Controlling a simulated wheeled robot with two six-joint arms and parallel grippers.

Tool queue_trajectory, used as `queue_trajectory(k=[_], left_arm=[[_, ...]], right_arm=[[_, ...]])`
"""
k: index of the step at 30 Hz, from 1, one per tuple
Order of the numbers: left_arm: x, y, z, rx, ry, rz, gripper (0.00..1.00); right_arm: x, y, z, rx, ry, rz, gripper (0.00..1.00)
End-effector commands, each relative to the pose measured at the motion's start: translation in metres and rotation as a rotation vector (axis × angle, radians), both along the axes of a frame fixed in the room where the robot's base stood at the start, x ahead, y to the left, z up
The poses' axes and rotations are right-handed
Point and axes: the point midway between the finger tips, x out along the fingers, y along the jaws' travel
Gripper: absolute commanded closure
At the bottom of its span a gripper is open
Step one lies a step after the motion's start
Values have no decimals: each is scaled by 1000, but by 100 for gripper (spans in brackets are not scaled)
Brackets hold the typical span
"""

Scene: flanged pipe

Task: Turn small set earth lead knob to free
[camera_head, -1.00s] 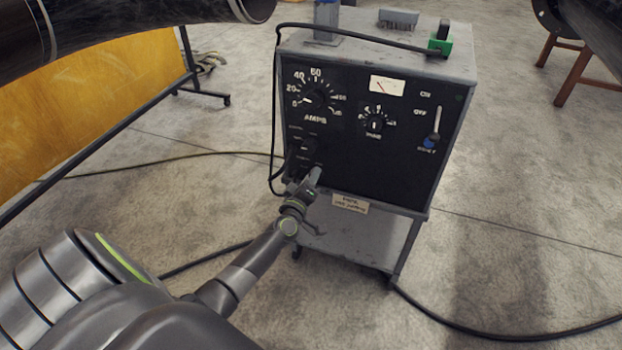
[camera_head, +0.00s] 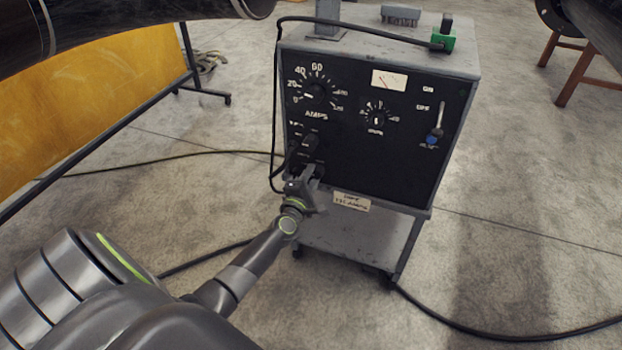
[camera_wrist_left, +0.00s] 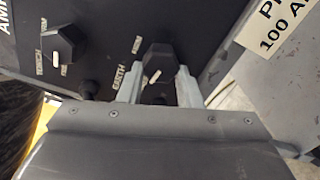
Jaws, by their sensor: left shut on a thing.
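The set is a grey cabinet with a black front panel (camera_head: 385,165). Its small dark earth lead knob (camera_wrist_left: 158,62) shows in the left wrist view beside an EARTH label (camera_wrist_left: 122,77). A short white mark on the knob slants toward the lower left of that view. My left gripper (camera_head: 308,174) is at the panel's lower left; it also shows in the wrist view (camera_wrist_left: 160,82), shut with a finger on each side of the knob. In the head view the gripper mostly hides this knob. My right gripper is not in view.
A similar knob (camera_wrist_left: 62,42) sits close by on the panel. A black socket or plug (camera_wrist_left: 90,88) is near the fingers. A black cable (camera_head: 274,130) hangs down the cabinet's left side. A large pipe (camera_head: 130,25) crosses the top left.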

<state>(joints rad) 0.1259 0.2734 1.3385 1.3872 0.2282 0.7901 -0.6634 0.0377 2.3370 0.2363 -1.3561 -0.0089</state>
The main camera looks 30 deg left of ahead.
Motion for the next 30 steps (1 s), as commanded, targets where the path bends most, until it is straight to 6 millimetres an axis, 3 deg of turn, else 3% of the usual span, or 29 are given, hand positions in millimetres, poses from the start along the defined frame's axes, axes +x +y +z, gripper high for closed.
queue_trajectory(k=[12, 29, 30], left_arm=[[-1, -1, -4, -188, -41, 0, 91], [-1, -1, -4, -216, -47, 1, 91], [-1, -1, -4, -215, -47, 1, 65]], right_arm=[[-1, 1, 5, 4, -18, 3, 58], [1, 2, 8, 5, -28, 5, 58], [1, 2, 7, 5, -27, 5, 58]])
